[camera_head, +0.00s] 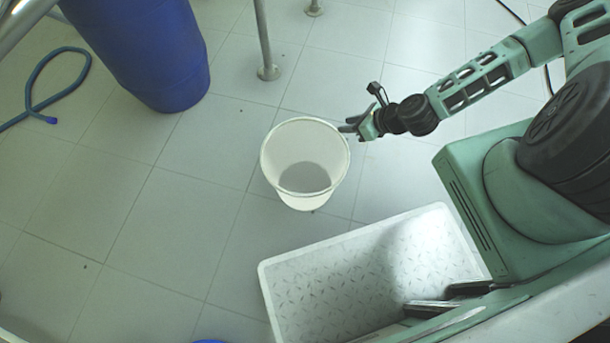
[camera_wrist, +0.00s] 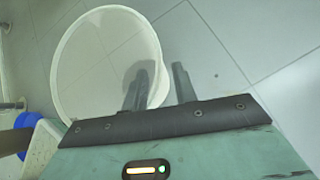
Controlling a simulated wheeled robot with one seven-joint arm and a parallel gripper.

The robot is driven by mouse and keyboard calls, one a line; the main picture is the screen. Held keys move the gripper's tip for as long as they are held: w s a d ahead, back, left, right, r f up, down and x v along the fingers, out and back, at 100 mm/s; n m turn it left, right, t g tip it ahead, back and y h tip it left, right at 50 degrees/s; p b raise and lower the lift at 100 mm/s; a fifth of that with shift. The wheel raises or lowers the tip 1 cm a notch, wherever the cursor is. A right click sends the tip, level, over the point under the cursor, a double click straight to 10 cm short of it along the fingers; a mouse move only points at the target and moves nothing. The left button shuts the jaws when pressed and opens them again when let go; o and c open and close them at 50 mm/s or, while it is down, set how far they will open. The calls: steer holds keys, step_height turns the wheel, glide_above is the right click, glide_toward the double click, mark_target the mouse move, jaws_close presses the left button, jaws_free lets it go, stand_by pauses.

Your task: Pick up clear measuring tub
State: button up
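A translucent whitish measuring tub (camera_head: 304,160) stands upright on the tiled floor in the middle of the head view, its open top facing up. It looks empty. My gripper (camera_head: 347,126) is at the right side of its rim, level with the upper part. In the wrist view the tub (camera_wrist: 95,60) fills the upper left. There my gripper (camera_wrist: 160,68) has its two dark fingers apart, one over the tub's opening and one outside, with the tub's right wall between them. I cannot tell whether either finger touches the wall.
A white shallow tray (camera_head: 340,290) lies just below the tub, near my base. A blue barrel (camera_head: 145,50) stands at the upper left, with a metal leg (camera_head: 264,40) beside it. A blue hose (camera_head: 45,85) lies at far left. Floor left of the tub is clear.

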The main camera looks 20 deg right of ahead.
mark_target(331, 128)
steer(key=shift+s+a+b+x, duration=0.15)
steer(key=shift+b+x, duration=0.8)
steer(key=shift+x, duration=1.3)
steer(key=shift+s+a+b+x, duration=0.15)
steer(key=shift+b+x, duration=0.8)
steer(key=shift+x, duration=1.35)
steer(key=shift+w+r, duration=0.1)
steer(key=shift+r, duration=0.05)
jaws_close()
